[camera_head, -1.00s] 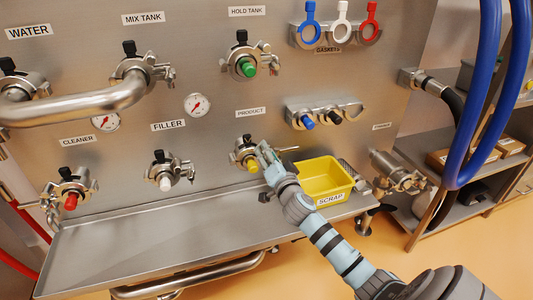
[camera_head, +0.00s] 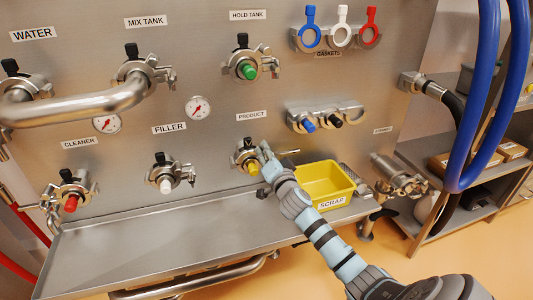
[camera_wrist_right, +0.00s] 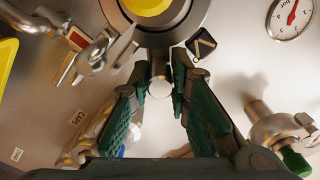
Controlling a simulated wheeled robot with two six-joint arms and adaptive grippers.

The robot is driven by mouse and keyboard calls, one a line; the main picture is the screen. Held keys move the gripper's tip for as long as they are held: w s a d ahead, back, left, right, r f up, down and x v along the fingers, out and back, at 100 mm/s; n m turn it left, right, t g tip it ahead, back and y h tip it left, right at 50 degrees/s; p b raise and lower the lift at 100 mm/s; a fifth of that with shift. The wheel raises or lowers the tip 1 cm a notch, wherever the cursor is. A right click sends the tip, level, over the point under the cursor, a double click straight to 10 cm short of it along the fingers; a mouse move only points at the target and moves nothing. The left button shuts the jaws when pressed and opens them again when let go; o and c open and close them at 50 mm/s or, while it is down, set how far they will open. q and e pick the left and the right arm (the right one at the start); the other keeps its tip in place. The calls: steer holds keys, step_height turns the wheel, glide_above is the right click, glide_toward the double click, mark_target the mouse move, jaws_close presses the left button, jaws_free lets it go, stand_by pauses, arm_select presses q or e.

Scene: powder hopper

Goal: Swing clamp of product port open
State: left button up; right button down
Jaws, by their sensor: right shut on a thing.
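The product port (camera_head: 247,160) has a yellow cap and a metal clamp around it, below the PRODUCT label. In the right wrist view the yellow cap (camera_wrist_right: 148,3) is at the top edge, with the clamp ring around it. My right gripper (camera_head: 264,153) is at the right side of the port. In the wrist view its green fingers (camera_wrist_right: 160,98) are on both sides of a short round metal piece of the clamp (camera_wrist_right: 158,72). A wing nut (camera_wrist_right: 98,55) sticks out to the left of it. The arm hides part of the clamp in the head view. My left gripper is not in view.
A yellow scrap bin (camera_head: 325,183) stands close to the right of my forearm. The metal tray (camera_head: 160,230) below the ports is mostly bare. A cap holder (camera_head: 325,117) is up and right of the port. Blue hoses (camera_head: 485,90) hang at the far right.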

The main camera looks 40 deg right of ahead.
mark_target(252, 164)
steer(key=shift+w+a+r+p, duration=0.1)
steer(key=shift+a+r+p, duration=0.1)
steer(key=shift+r+p, duration=0.35)
steer(key=shift+w+a+r+p, duration=0.25)
steer(key=shift+a+r+p, duration=0.1)
steer(key=shift+r, duration=0.15)
steer(key=shift+w+a+r+p, duration=0.2)
steer(key=shift+a+r+p, duration=0.1)
steer(key=shift+r, duration=0.15)
steer(key=shift+w+a+r+p, duration=0.2)
steer(key=shift+a+r+p, duration=0.1)
steer(key=shift+a+r, duration=0.25)
steer(key=shift+w+a+r+p, duration=0.2)
steer(key=shift+a+r+p, duration=0.15)
steer(key=shift+a, duration=0.3)
steer(key=shift+w+a+r, duration=0.1)
steer(key=shift+a, duration=0.2)
